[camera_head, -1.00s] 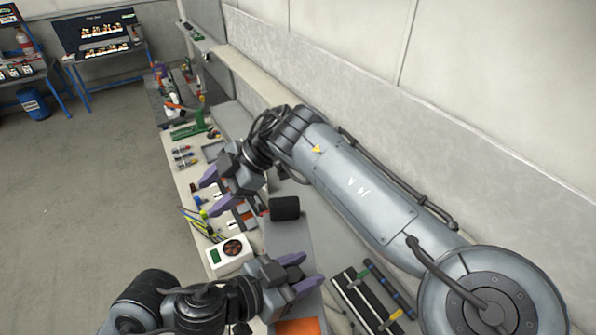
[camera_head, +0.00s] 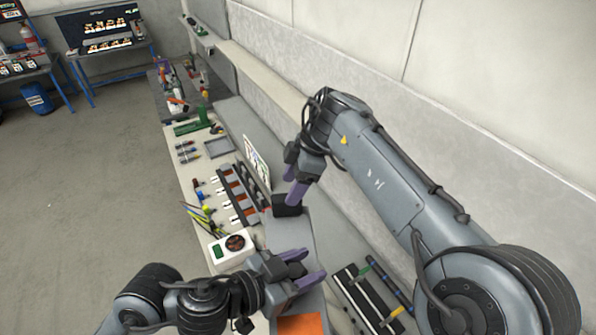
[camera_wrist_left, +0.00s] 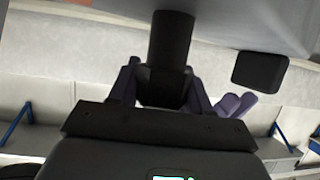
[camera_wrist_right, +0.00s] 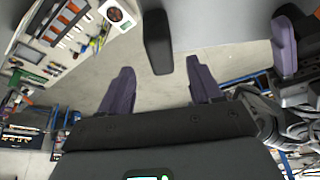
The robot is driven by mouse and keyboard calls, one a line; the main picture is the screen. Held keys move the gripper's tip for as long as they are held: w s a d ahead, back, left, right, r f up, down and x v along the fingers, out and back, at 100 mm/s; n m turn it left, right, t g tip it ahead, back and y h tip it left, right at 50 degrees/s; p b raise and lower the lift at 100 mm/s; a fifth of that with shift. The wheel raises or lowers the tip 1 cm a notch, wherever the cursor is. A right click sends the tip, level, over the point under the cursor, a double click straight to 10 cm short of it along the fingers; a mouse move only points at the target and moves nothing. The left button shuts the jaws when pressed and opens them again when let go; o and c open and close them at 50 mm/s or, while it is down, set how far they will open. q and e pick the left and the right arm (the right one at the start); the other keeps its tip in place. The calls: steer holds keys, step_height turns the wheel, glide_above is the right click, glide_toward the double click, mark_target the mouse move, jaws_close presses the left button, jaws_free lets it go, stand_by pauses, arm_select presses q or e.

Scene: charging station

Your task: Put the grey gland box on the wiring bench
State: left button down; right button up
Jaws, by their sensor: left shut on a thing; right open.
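The grey gland box appears as a long grey body (camera_head: 290,232) in front of me, with an orange patch (camera_head: 300,325) at its near end. Two dark grips stand out from it. My left gripper (camera_head: 306,268) is shut on the near grip (camera_wrist_left: 170,45), which is upright between its fingers in the left wrist view. My right gripper (camera_head: 296,192) is open at the far grip (camera_head: 288,209). In the right wrist view that grip (camera_wrist_right: 158,42) lies between the open fingers and ahead of them, with gaps on both sides. I cannot tell which bench is the wiring bench.
A worktop (camera_head: 190,176) runs along the left, holding pliers (camera_head: 200,216), a white meter box (camera_head: 231,250), racks (camera_head: 240,190) and a green tool (camera_head: 193,127). Dark rails (camera_head: 361,295) lie right of the box. Blue-legged benches (camera_head: 105,48) stand far back, across open floor (camera_head: 90,190).

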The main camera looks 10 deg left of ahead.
mark_target(281, 205)
steer(key=x, duration=0.7)
steer(key=shift+a+f, duration=0.15)
steer(key=shift+f, duration=0.05)
arm_select(q)
steer(key=shift+r, duration=0.1)
arm_select(e)
jaws_close()
arm_select(q)
steer(key=shift+c, duration=2.1)
jaws_free()
